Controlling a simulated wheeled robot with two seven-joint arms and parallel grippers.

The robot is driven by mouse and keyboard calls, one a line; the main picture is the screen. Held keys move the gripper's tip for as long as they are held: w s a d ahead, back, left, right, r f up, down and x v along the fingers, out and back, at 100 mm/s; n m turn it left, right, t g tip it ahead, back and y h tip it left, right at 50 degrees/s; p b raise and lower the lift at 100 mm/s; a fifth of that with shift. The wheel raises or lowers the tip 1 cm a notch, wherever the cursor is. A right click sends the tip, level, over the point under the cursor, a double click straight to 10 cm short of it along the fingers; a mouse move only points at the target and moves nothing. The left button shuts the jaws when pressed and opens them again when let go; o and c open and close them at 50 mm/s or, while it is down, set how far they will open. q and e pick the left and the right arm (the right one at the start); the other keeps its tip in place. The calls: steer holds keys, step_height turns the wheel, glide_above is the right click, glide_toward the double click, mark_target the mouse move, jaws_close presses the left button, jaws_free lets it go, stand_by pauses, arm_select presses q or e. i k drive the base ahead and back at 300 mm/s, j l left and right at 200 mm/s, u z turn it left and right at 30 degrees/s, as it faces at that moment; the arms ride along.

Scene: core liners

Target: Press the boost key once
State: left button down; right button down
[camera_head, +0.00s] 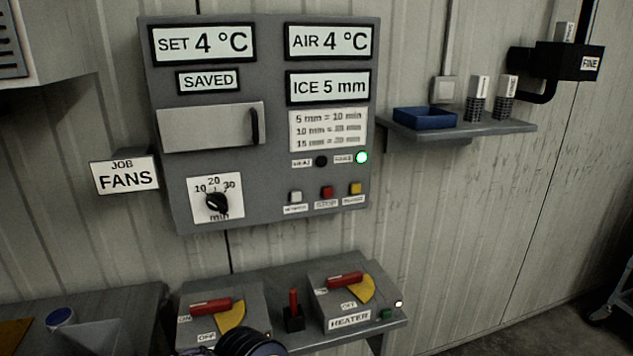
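A grey control panel (275,185) hangs on the wall. At its lower right are three small keys in a row: a white key (296,196), a red key (327,192) and a yellow key (355,188). The label under each is too small to read surely, so I cannot tell which is the boost key. Nothing touches the keys. A green lamp (362,157) is lit above them, beside a dark lamp (321,161). The displays read SET 4 °C, AIR 4 °C, ICE 5 mm and SAVED. No gripper fingers show.
A dial (217,203) and a handled cover (211,127) are left of the keys. Below, a shelf holds red-handled switches (211,305) (345,281) and a HEATER label (349,320). A dark rounded part shows at the bottom edge. Space before the keys is clear.

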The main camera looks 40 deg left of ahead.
mark_target(355, 187)
steer(key=i+j+u, duration=0.15)
steer(key=u, duration=0.35)
steer(key=i+u, duration=0.35)
steer(key=u, duration=0.15)
steer(key=i+u, duration=0.2)
steer(key=u, duration=0.3)
steer(key=i+l+u, duration=0.2)
steer(key=u, duration=0.3)
